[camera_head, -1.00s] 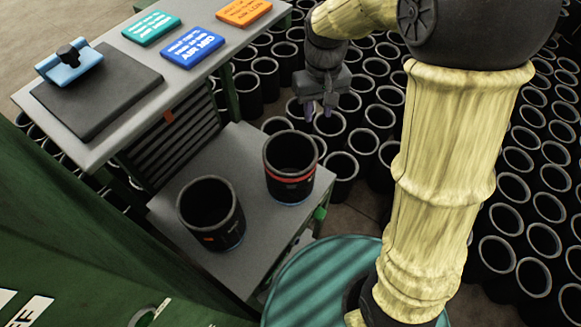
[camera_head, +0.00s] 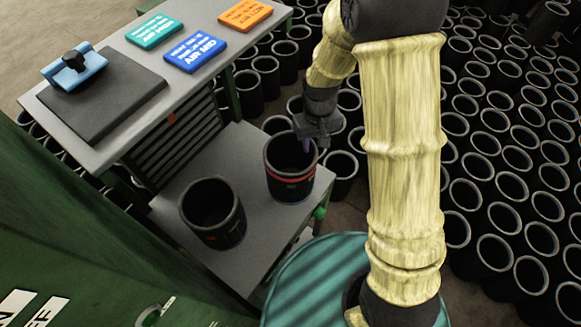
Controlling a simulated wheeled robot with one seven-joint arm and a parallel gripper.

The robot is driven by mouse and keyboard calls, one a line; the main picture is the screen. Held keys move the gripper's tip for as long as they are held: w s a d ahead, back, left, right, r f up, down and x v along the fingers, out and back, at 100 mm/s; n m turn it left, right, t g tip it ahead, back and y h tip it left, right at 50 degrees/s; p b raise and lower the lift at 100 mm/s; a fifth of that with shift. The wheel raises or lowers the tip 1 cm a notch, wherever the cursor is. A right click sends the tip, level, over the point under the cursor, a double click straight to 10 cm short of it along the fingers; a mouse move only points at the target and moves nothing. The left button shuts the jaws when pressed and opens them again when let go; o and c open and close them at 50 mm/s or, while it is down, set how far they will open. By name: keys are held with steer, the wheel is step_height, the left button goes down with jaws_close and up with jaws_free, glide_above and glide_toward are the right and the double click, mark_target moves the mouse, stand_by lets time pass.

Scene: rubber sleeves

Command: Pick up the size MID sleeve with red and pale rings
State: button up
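The black sleeve with a red ring and a thin pale ring (camera_head: 288,180) stands upright at the back right of the low grey cart top (camera_head: 255,225). A second black sleeve (camera_head: 213,222) with a small orange mark stands upright to its left and nearer. My gripper (camera_head: 307,145) is over the right part of the ringed sleeve's mouth, its purple fingertips at the rim. Whether a finger is inside the sleeve or touching it, I cannot tell. The finger gap is too small to make out. Size lettering on the sleeve is not readable.
A higher grey bench (camera_head: 115,150) at the upper left holds a dark mat with a blue clamp (camera_head: 75,68) and teal, blue and orange cards. A green knob (camera_head: 320,213) juts from the cart's right side.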

mark_target(313, 151)
steer(key=shift+f, duration=0.1)
steer(key=shift+w+f+p, duration=0.2)
steer(key=shift+f+p, duration=0.6)
steer(key=shift+f, duration=1.8)
jaws_close()
